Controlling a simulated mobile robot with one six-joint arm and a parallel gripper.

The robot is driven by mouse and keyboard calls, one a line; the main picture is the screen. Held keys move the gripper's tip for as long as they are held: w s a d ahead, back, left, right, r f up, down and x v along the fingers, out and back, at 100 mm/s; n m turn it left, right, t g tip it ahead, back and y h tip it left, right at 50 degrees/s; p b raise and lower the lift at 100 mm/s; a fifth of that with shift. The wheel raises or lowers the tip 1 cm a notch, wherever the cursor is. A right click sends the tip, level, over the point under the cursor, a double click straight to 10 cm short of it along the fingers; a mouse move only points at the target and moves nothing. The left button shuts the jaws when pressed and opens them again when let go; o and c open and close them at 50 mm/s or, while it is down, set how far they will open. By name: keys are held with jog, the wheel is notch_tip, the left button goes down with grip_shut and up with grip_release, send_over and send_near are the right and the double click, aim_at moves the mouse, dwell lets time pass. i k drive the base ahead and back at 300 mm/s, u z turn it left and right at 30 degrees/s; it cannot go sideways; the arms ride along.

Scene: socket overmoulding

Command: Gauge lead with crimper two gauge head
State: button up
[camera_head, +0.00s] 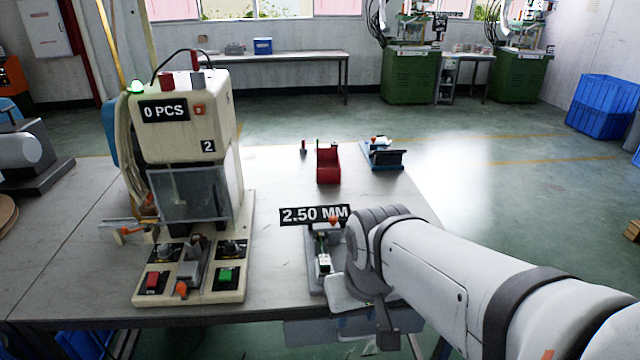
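The crimper marked 2 (190,130) stands at the left of the table, cream-coloured, with a "0 PCS" sign, a clear guard and a lit green lamp on top. A small gauge fixture (316,276) sits on the table right of it, under a "2.50 MM" sign (315,215); I take it for the gauge head. My arm reaches in from the lower right, and its wrist covers the fixture's right side. My gripper (345,290) is beside the fixture, mostly hidden by my wrist; its fingers are not clear. I cannot make out a lead.
A red bin (328,165) and a blue fixture (382,154) stand farther back on the table (80,235). The crimper's base has a red button (153,281) and a green button (225,276). The table between crimper and gauge is clear. Blue crates (602,103) stand on the floor at right.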

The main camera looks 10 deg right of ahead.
aim_at(333, 229)
jog(key=z, duration=0.15)
jog(key=i, duration=1)
jog(key=z, duration=0.05)
